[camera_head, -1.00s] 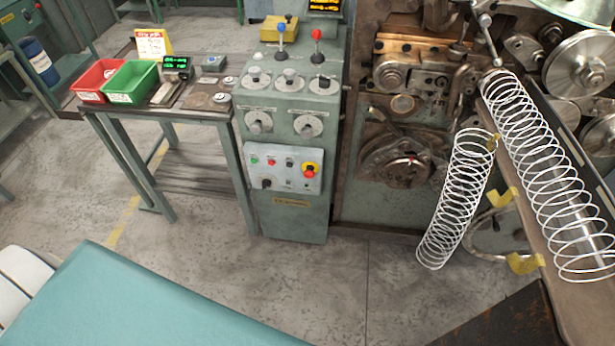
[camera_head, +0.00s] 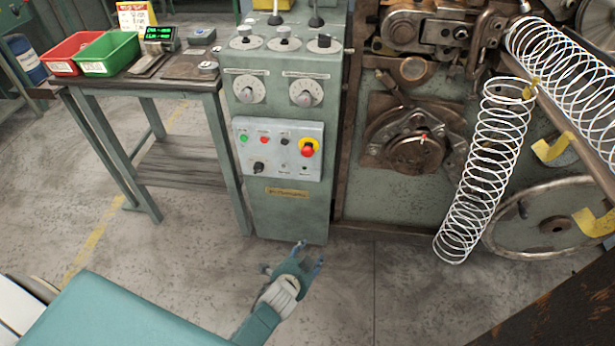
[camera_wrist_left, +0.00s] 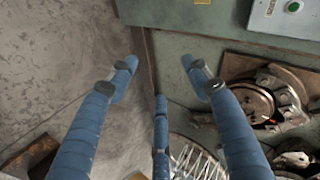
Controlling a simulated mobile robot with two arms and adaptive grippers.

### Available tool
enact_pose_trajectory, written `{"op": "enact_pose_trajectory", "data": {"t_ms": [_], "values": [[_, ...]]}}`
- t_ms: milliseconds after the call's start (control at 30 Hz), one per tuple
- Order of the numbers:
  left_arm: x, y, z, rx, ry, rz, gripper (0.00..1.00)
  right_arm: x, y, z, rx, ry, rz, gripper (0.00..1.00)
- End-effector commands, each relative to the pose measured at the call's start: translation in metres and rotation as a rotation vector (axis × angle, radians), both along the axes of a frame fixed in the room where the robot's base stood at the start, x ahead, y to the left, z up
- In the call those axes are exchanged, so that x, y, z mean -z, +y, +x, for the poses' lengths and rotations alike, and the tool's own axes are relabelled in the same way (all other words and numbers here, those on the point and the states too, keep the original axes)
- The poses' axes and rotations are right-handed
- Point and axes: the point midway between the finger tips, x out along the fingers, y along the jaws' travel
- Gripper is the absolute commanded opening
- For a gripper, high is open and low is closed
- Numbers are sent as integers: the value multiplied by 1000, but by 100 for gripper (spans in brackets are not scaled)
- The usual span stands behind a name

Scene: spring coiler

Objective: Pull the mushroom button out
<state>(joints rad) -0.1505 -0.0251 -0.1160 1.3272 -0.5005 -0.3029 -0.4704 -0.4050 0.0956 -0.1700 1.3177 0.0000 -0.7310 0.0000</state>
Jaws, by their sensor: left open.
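The mushroom button (camera_head: 308,148) is red on a yellow round base, at the right of the light grey button panel (camera_head: 246,165) on the green control cabinet. A corner of that panel with a green button shows at the top right of the left wrist view (camera_wrist_left: 283,14). The red button itself is outside that view. My left gripper (camera_head: 308,250) is open and empty, below and in front of the panel, well apart from the button. Its blue fingers are spread in the left wrist view (camera_wrist_left: 160,75). My right gripper is in neither view.
A wire spring (camera_head: 480,170) hangs right of the cabinet, before the coiler's handwheel (camera_head: 550,222). Another spring (camera_head: 565,70) lies on a sloping rail. A small table (camera_head: 150,85) with red and green bins stands left. The floor before the cabinet is clear.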

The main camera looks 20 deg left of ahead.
Motion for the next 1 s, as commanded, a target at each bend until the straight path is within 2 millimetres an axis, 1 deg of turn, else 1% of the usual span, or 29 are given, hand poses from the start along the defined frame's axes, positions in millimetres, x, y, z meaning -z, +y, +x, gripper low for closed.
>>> {"op": "enact_pose_trajectory", "data": {"t_ms": [33,67,100,167,200,267,300,400,433,533,600,667,767,1000], "values": [[-4,3,32,23,-92,65,49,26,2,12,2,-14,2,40],[-20,5,48,36,-141,110,49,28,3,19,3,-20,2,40],[-42,10,66,48,-207,173,49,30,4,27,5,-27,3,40],[-75,18,87,56,-296,268,49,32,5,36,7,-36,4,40],[-96,24,98,55,-349,329,49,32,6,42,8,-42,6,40],[-127,33,107,47,-417,412,49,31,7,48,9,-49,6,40],[-145,39,111,39,-453,463,49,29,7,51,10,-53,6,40],[-181,50,114,18,-520,558,49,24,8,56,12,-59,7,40],[-189,52,114,12,-532,576,49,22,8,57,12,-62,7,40],[-206,57,114,0,-555,616,49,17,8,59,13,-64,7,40],[-211,59,118,-3,-561,627,49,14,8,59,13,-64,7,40],[-213,60,123,-3,-562,628,49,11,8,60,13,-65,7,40],[-213,64,139,-3,-562,627,49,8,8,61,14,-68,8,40],[-211,74,184,-2,-562,625,49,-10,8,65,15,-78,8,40]]}}
